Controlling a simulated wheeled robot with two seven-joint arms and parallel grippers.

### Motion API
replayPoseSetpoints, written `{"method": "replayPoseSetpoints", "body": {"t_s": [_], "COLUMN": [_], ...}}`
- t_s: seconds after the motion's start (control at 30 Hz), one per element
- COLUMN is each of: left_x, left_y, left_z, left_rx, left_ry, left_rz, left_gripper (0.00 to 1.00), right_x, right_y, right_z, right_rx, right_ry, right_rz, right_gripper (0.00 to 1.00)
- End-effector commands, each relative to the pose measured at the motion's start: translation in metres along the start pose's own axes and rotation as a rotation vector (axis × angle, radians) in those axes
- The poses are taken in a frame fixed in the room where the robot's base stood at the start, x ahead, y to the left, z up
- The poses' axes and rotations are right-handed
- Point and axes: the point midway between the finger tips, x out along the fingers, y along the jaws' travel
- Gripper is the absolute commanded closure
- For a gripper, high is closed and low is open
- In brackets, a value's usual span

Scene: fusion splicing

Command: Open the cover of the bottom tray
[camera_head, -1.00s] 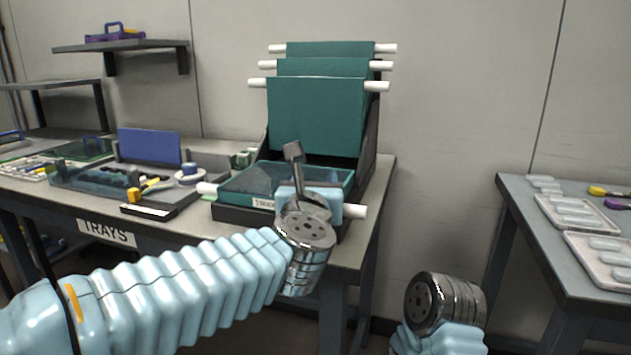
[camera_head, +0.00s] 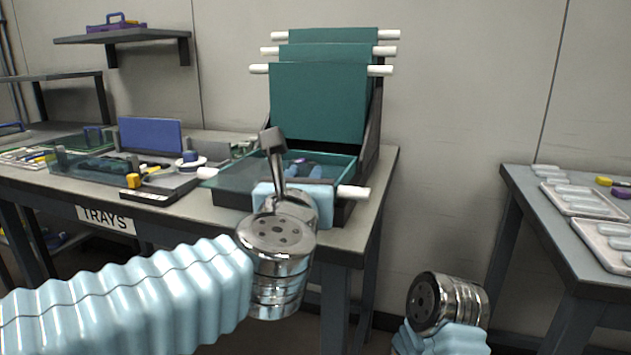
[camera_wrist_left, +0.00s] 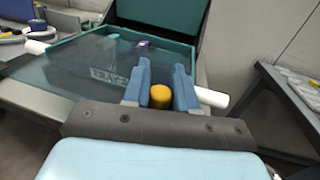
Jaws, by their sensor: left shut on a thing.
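The bottom tray (camera_head: 341,211) is a dark box with teal inner walls and white side handles, at the front of the tray rack. Its see-through teal cover (camera_head: 230,172) is turned and reaches past the tray's left side, so part of the inside shows. In the left wrist view the cover (camera_wrist_left: 80,72) spreads to the left with a label seen through it. My left gripper (camera_head: 306,171) is over the tray's front, its blue fingers on both sides of a yellow knob (camera_wrist_left: 160,96). My right arm shows at lower right; its jaws are out of view.
Three upright teal trays (camera_head: 318,103) with white handles stand behind the bottom tray. A side table (camera_head: 570,235) is at the right, across a gap.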

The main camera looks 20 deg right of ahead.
Motion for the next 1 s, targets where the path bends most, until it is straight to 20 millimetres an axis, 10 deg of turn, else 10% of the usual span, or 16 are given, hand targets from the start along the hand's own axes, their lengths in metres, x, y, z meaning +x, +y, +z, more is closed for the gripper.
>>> {"method": "replayPoseSetpoints", "body": {"t_s": [0.2,0.57,0.6,0.7,1.0], "left_x": [-0.041,-0.046,-0.046,-0.046,-0.047], "left_y": [0.010,0.011,0.010,0.010,0.011], "left_z": [-0.002,0.000,0.000,0.000,0.000], "left_rx": [0.001,0.002,0.002,0.002,0.002], "left_ry": [-0.002,0.001,0.001,0.000,0.000], "left_rz": [0.001,0.000,0.000,0.000,0.000], "left_gripper": [1.00,1.00,0.69,0.54,0.52], "right_x": [0.015,0.015,0.015,0.015,0.015], "right_y": [0.004,0.003,0.003,0.003,0.003], "right_z": [0.001,0.001,0.001,0.001,0.001], "right_rx": [-0.001,-0.001,-0.002,-0.001,-0.002], "right_ry": [-0.004,-0.005,-0.005,-0.005,-0.005], "right_rz": [-0.004,-0.004,-0.004,-0.004,-0.004], "right_gripper": [0.52,0.52,0.52,0.52,0.52]}}
